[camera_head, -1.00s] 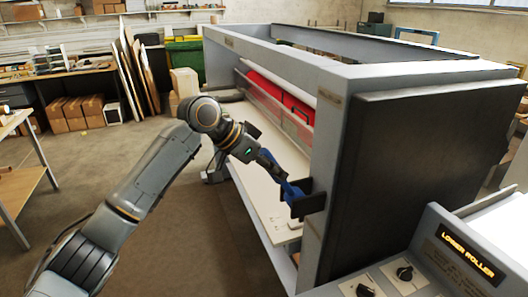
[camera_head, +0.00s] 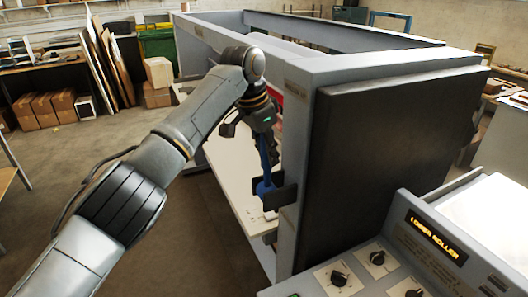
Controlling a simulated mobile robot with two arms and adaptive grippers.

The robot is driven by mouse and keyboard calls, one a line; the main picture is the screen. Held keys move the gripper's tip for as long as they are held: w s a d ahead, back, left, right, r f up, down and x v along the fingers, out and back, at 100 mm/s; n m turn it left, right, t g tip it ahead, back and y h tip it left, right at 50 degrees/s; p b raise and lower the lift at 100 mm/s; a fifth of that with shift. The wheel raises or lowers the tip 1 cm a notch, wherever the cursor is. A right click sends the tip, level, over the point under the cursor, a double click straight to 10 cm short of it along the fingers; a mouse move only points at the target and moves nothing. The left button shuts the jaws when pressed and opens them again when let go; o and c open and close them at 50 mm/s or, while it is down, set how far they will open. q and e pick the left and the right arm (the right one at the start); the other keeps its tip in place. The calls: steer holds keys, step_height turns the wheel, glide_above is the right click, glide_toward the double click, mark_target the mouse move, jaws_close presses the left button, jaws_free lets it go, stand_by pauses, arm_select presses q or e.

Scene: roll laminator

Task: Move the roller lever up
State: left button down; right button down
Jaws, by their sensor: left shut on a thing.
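The roller lever (camera_head: 264,186) is blue and sits at a black bracket (camera_head: 284,196) on the near end post of the laminator (camera_head: 320,130). It stands close to upright, with its top part hidden by my fingers. My left gripper (camera_head: 266,152) comes down on it from above and is shut on it. My right gripper is not in view.
A control panel with knobs (camera_head: 338,279) and a lit display (camera_head: 436,237) reading "LOWER ROLLER" stands at the lower right. A pale feed table (camera_head: 232,165) lies behind the lever. The floor (camera_head: 190,250) left of the machine is clear.

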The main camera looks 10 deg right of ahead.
arm_select(q)
steer(key=shift+d, duration=0.15)
stand_by(0.5)
steer(key=c, duration=1.1)
jaws_free()
steer(key=shift+c, duration=0.2)
steer(key=shift+o, duration=0.7)
steer(key=shift+w+d, duration=0.15)
steer(key=shift+d, duration=0.05)
steer(key=v, duration=1.1)
steer(key=shift+r, duration=0.45)
